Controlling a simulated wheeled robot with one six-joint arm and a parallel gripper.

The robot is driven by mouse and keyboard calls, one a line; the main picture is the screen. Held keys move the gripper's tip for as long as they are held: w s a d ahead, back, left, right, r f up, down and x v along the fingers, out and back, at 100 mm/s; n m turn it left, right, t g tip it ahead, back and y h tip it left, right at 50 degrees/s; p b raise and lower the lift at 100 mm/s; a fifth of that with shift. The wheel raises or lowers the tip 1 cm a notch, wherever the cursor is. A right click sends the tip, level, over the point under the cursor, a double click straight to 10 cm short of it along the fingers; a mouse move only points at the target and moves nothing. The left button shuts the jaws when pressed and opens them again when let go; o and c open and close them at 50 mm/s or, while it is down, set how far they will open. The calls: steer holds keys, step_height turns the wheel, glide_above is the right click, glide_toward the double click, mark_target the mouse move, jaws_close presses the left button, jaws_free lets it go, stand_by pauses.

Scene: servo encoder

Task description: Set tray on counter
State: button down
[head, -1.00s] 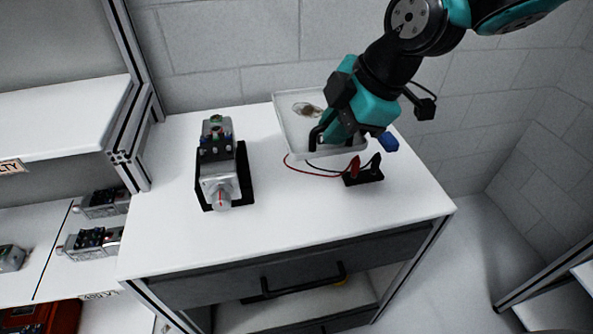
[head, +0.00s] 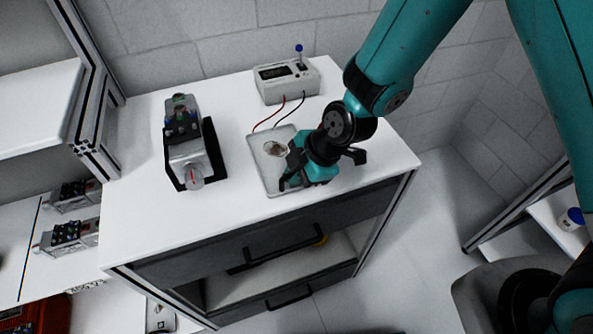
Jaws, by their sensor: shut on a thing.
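The light grey tray (head: 259,160) is low over the white counter (head: 236,220), near its front edge, and looks flat. I cannot tell whether it fully rests on the surface. A small brownish item (head: 274,149) lies in the tray. My gripper (head: 291,178) is at the tray's right side, shut on its edge. My gripper and wrist hide the tray's right part.
A servo unit (head: 188,150) in a black cradle stands left of the tray. A meter box (head: 287,80) with red and black leads stands behind it. The counter's front left is clear. Drawers (head: 270,240) are below.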

steer(key=shift+f, duration=0.2)
steer(key=c, duration=1.2)
jaws_free()
steer(key=shift+o, duration=0.2)
steer(key=b+v, duration=0.2)
steer(key=v, duration=0.9)
steer(key=s+d+r+m+g, duration=0.1)
steer(key=s+d+r+m, duration=0.2)
steer(key=s+r+m, duration=0.3)
steer(key=s+d+r+m+h, duration=0.1)
steer(key=s+d+r+m, duration=0.2)
steer(key=s+r+m, duration=0.3)
steer(key=s+m, duration=0.2)
steer(key=shift+s+d+r+m+g, duration=0.2)
steer(key=shift+s+d+m+g, duration=0.1)
steer(key=shift+m+g, duration=0.1)
steer(key=shift+a, duration=0.1)
